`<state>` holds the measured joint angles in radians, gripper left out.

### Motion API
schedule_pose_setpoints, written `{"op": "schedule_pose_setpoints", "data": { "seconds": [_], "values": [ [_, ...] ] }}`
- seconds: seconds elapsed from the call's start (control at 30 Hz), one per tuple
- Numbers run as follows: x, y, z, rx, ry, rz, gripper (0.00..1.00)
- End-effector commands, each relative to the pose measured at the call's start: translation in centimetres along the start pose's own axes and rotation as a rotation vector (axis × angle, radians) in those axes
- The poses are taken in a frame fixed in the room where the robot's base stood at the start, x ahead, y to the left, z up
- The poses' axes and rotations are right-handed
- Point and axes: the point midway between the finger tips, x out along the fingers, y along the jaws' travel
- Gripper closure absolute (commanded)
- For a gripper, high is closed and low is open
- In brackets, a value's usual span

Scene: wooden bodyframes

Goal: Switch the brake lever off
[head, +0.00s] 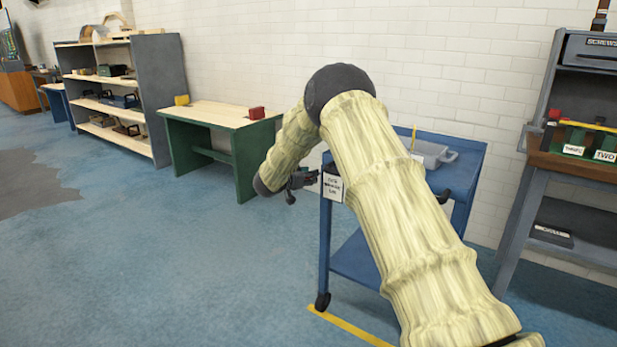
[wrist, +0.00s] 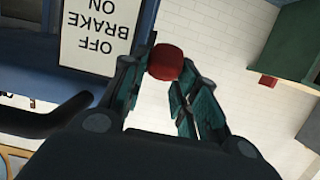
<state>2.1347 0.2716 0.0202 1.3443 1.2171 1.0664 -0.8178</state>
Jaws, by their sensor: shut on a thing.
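The brake lever's red knob (wrist: 165,61) sits between the fingertips of my gripper (wrist: 164,68) in the wrist view. The fingers touch it on both sides, and the lever's shaft is hidden. A white sign (wrist: 89,36) reading OFF, BRAKE, ON is upside down beside the knob in the wrist view. In the head view my gripper (head: 302,179) is at the near left corner of the blue cart (head: 466,172), just left of the sign (head: 332,187). The knob cannot be made out in the head view.
A grey bin (head: 432,153) stands on the cart. A green-legged table (head: 222,116) with a red block (head: 257,113) is to the left, a shelf unit (head: 160,90) beyond it. A workbench (head: 570,165) is at the right. Blue floor is open at the left.

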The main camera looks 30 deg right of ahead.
Motion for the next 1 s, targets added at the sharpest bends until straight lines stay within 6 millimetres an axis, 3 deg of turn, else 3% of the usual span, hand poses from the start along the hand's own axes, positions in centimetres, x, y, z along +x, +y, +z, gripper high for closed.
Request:
{"op": "schedule_pose_setpoints", "data": {
  "seconds": [0.07,0.1,0.2,0.63,0.77,1.0],
  "values": [
    [-0.1,-0.2,-0.5,0.003,0.006,-0.003,1.0],
    [-0.1,-0.2,-0.5,0.003,0.006,-0.003,0.67],
    [-0.1,-0.2,-0.4,0.003,0.004,-0.003,0.48],
    [-0.6,-0.1,-0.2,0.001,0.002,-0.001,0.48],
    [-2.1,-0.1,-0.1,0.0,0.001,-0.002,0.48],
    [-6.5,-0.1,-0.1,0.001,0.001,-0.002,0.48]
  ]
}}
